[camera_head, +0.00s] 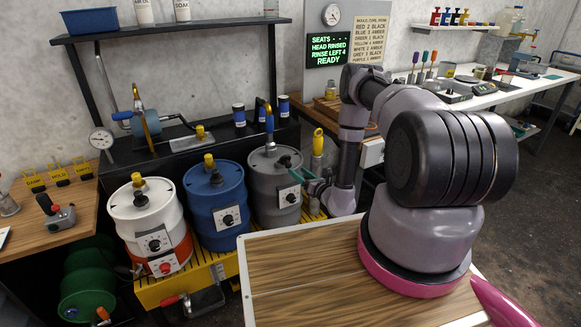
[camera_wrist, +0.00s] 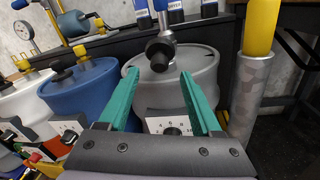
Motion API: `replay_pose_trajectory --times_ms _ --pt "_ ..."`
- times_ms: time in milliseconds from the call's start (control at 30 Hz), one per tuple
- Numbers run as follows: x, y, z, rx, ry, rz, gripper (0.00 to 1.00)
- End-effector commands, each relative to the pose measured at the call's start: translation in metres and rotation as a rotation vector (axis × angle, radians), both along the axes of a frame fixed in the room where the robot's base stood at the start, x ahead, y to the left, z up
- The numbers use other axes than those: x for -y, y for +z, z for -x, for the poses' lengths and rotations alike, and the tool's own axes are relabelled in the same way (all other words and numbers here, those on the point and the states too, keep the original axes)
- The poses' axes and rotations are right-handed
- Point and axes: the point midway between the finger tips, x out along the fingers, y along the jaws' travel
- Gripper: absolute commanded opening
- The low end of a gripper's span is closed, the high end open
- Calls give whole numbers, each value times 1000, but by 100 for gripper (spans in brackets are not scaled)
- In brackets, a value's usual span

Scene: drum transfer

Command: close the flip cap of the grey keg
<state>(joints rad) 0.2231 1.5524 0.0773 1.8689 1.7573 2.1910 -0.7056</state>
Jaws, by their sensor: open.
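The grey keg (camera_head: 262,190) stands at the right end of the row of kegs. It also shows in the wrist view (camera_wrist: 205,65), straight ahead. Its black cap (camera_wrist: 160,63) sits on the near part of the lid; whether its flip part is up or down I cannot tell. The cap also shows in the head view (camera_head: 285,160). My gripper (camera_wrist: 160,76) is open and empty at the keg's front, its two teal fingers pointing toward the lid on either side of the cap in the picture. In the head view my gripper (camera_head: 297,175) is beside the keg's upper right side.
The blue keg (camera_head: 214,205) and white keg (camera_head: 150,215) stand left. A yellow-topped metal cylinder (camera_wrist: 248,85) stands close on the right. Blue-labelled canisters (camera_head: 284,106) line the shelf behind.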

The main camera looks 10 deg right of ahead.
Motion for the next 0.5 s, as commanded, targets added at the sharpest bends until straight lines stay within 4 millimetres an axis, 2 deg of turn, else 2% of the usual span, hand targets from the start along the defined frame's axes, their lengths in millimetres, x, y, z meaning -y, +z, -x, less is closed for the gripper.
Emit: replay_pose_trajectory --times_ms 33,200,333,500 --pt "-5 1 -10 4 3 0 66" --pt "-16 1 -37 2 3 1 66" --pt "-21 1 -50 2 3 0 66" --pt "-24 0 -57 0 2 -1 66"
